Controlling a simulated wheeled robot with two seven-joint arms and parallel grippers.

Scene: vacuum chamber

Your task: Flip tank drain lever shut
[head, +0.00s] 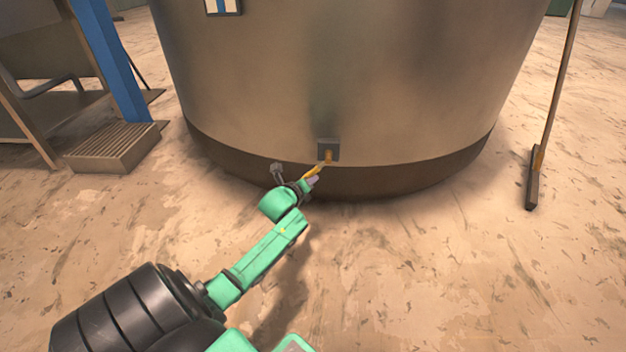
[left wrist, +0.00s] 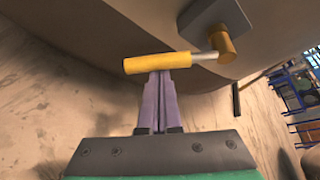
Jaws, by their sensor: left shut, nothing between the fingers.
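The tank (head: 400,90) is a large metal vessel with a dark band at its base. Its drain lever (head: 315,169) sits low on the front, below a small grey plate (head: 328,149). In the left wrist view the lever's yellow handle (left wrist: 157,63) lies roughly crosswise, joined by a thin metal rod to a yellow pivot (left wrist: 226,46) on the grey plate. My left gripper (head: 313,181) is at the handle; in the left wrist view its purple fingers (left wrist: 160,76) are closed together, tips at the handle's lower edge. I cannot tell whether they touch it. My right gripper is not in view.
A blue post (head: 112,62) and a ribbed step (head: 106,147) stand left of the tank. A broom-like pole (head: 553,95) stands at the right. The floor (head: 440,260) in front of the tank is clear.

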